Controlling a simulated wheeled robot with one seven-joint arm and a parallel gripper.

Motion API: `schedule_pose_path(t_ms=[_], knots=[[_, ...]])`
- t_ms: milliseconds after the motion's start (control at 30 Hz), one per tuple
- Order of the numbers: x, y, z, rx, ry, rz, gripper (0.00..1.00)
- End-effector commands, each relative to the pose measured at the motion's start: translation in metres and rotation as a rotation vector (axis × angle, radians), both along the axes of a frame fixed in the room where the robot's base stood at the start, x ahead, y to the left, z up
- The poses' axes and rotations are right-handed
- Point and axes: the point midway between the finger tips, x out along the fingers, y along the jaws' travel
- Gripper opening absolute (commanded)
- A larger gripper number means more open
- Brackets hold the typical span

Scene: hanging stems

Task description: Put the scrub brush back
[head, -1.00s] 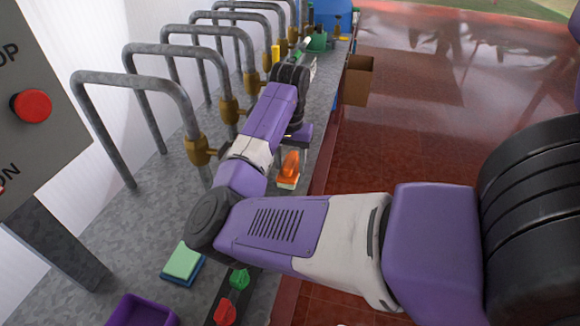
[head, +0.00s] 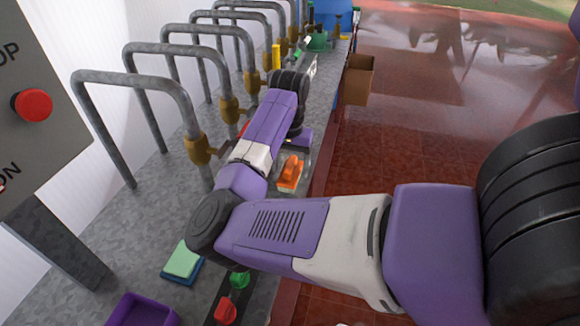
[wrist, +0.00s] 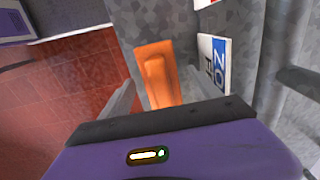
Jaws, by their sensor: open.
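The orange scrub brush (head: 290,173) is on the grey counter near its front edge, below my gripper in the head view. In the wrist view the brush (wrist: 155,62) shows as an orange shape beyond and between my fingertips. My gripper (wrist: 157,80) is open, with a finger to each side of the brush in the picture. I see no finger closed on it. The brush's underside and the exact gap between it and the fingers are hidden. In the head view my arm covers part of the counter.
Several bent grey pipes with brass fittings (head: 199,150) line the back of the counter. A lettered card (wrist: 215,62) stands right of the brush. A green sponge (head: 183,260), purple bin (head: 142,311) and red knob (head: 225,312) are nearer. A brown box (head: 357,82) is beyond the counter edge.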

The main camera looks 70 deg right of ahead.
Motion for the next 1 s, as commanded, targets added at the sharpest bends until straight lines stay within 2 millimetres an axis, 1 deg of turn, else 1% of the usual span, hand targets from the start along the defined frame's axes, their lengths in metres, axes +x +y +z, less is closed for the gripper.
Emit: schedule_pose_path(t_ms=[167,500,600,700,800,1000], knots=[[0.0,-0.001,0.023,-0.002,-0.002,-0.002,0.72],[0.002,0.0,0.094,0.0,-0.007,-0.001,0.72],[0.001,0.0,0.106,0.0,-0.004,0.0,0.72],[0.001,0.0,0.115,0.0,-0.003,-0.001,0.72],[0.001,0.0,0.119,0.0,-0.001,0.0,0.72],[0.0,0.0,0.12,0.0,-0.001,0.0,0.72]])
